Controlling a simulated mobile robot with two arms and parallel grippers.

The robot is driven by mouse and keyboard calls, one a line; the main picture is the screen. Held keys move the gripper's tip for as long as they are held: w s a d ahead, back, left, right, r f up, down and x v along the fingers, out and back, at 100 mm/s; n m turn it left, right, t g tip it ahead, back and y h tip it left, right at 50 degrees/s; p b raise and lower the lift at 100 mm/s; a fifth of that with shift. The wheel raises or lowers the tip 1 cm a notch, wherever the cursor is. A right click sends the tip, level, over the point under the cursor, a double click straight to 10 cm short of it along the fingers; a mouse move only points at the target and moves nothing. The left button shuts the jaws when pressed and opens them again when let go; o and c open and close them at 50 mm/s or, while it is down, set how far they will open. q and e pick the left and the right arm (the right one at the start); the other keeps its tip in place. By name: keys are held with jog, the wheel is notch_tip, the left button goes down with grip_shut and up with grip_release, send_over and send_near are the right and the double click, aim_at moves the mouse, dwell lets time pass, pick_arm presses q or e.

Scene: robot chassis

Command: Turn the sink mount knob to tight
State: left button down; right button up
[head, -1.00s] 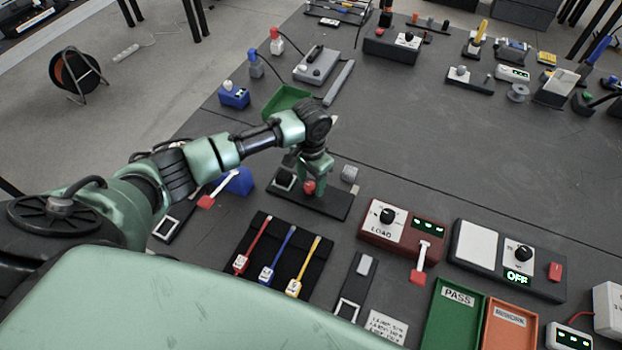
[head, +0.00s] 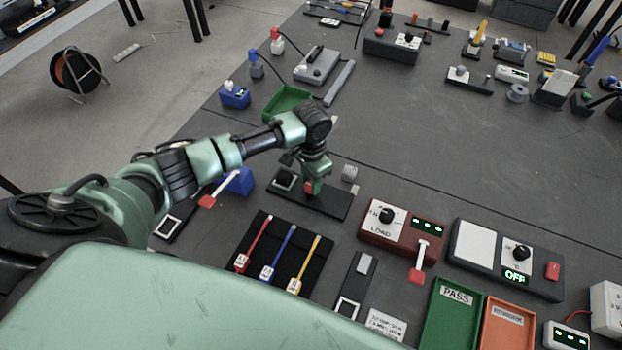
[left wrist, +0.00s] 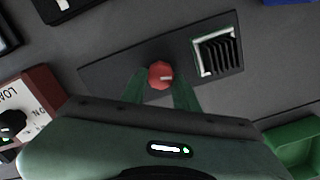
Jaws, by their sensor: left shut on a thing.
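The sink mount is a dark plate (head: 325,206) on the table, with a red knob (head: 309,188) standing on it. In the left wrist view the red knob (left wrist: 160,75) has a pale mark pointing right, and a finned heat sink (left wrist: 218,52) in a pale frame sits beside it on the plate. My left gripper (head: 312,184) points down over the plate and is shut on the red knob. In the left wrist view its green fingers (left wrist: 160,80) lie on both sides of the knob. My right gripper is not in view.
A maroon LOAD box (head: 402,226) stands to the right of the plate. Red, blue and yellow tools lie on a black mat (head: 262,235) in front. A green tray (head: 284,102) lies behind my arm. The table's middle right is clear.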

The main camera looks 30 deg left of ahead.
pick_arm(q)
jog(key=m+p, duration=0.1)
jog(key=m, duration=0.2)
jog(key=shift+r+m+p, duration=0.15)
jog(key=shift+m+p, duration=0.15)
jog(key=m+p, duration=0.1)
jog(key=m, duration=0.2)
jog(key=shift+d+m, duration=0.1)
jog(key=shift+m, duration=0.2)
jog(key=m, duration=0.4)
jog(key=shift+s, duration=0.1)
jog(key=shift+d+m, duration=0.1)
jog(key=shift+m, duration=1.8)
jog(key=c, duration=1.1)
grip_release()
jog(key=shift+s, duration=0.1)
jog(key=shift+o, duration=0.2)
notch_tip(320, 180, up, 8)
jog(key=shift+f+b, duration=0.2)
jog(key=shift+b, duration=0.3)
